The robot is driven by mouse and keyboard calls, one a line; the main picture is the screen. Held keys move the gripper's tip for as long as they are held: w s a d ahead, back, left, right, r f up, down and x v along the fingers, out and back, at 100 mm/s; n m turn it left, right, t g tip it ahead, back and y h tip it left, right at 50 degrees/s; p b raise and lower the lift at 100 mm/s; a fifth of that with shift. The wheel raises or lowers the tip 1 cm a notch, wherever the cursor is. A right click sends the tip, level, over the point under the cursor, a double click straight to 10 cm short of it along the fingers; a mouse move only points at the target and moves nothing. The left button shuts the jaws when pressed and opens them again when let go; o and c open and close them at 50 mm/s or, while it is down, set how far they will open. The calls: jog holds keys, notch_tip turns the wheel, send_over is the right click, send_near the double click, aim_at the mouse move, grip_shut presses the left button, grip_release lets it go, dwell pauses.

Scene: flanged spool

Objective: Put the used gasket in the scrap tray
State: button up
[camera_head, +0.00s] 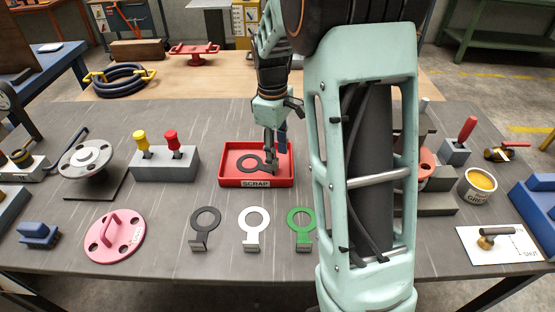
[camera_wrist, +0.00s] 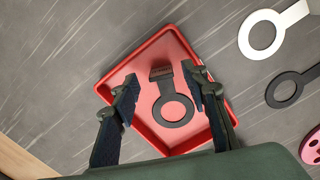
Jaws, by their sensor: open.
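The red scrap tray (camera_head: 258,183) stands on the grey table, with a "SCRAP" label on its front. A dark ring-shaped gasket with a tab (camera_head: 250,161) lies inside the tray. The tray (camera_wrist: 120,72) and the dark gasket (camera_wrist: 172,108) also show in the wrist view, the gasket lying on the tray floor between my fingers. My gripper (camera_head: 272,165) is over the right part of the tray. In the wrist view my gripper (camera_wrist: 165,92) is open, with a finger on each side of the gasket and clear space to it.
A block with yellow and red handles (camera_head: 165,163) is to the left. A pink disc (camera_head: 114,236) lies front left. A grease tin (camera_head: 478,186) stands at the right.

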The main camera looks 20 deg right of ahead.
notch_tip(320, 180, up, 9)
jog(key=shift+w+a+p, duration=0.15)
jog(key=shift+p, duration=0.25)
